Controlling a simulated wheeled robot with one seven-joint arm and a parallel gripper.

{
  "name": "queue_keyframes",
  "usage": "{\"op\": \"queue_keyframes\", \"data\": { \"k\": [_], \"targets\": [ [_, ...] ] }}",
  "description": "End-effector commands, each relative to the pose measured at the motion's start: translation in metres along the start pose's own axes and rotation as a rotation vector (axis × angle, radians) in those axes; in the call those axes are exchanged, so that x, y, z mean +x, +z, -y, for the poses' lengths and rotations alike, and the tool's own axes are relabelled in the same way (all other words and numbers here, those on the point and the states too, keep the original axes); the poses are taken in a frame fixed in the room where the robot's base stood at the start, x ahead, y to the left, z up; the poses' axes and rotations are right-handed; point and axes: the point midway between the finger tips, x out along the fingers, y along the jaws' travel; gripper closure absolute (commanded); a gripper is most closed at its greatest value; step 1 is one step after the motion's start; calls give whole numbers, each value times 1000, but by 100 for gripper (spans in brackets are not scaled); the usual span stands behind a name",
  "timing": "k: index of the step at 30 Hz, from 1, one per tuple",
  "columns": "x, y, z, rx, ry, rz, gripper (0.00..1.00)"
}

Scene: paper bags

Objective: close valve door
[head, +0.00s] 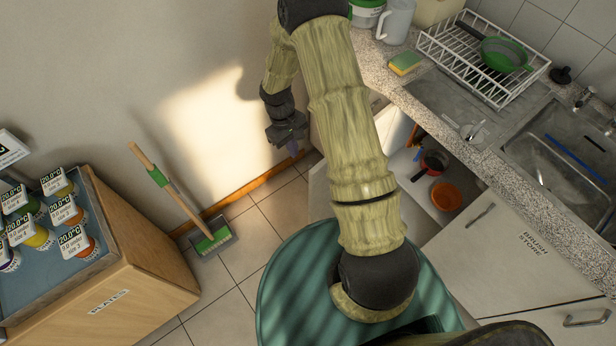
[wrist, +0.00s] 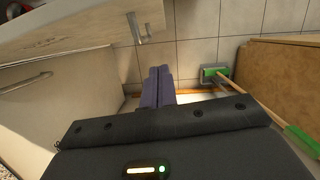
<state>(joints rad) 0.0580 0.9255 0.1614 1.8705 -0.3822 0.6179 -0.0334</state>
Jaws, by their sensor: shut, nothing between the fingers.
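No label reading "valve" can be made out. An open cupboard under the counter shows its inside in the head view, right of my arm. A pale panel (head: 320,192), which looks like its swung-out door, is partly hidden behind my arm. In the wrist view a pale panel with a metal handle (wrist: 141,32) is at the upper left, and another pale panel (wrist: 60,110) with a handle is at the left. My gripper (head: 298,147) is shut and empty, pointing down near the wall. Its dark fingers (wrist: 157,88) are together in the wrist view, with no clear contact on either panel.
A red pot (head: 434,160) and an orange bowl (head: 446,196) are in the cupboard. A shut door labelled "BRUSH STORE" (head: 490,243) is to the right. A broom (head: 185,205) leans by the wall, beside a wooden cabinet (head: 140,285). Tiled floor (head: 240,255) between is clear.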

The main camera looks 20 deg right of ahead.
Motion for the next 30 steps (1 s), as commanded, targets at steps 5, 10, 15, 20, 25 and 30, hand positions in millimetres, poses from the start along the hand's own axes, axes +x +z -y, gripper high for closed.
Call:
{"op": "queue_keyframes", "data": {
  "k": [5,10,15,20,25,30],
  "targets": [
    [20,1,1,-1,-2,5,100],
    [48,2,1,0,-2,6,100],
    [75,2,1,0,-2,5,100],
    [99,2,1,-1,-2,4,100],
    [100,30,1,-1,-1,4,100],
    [105,39,0,-1,0,2,100]
  ]
}}
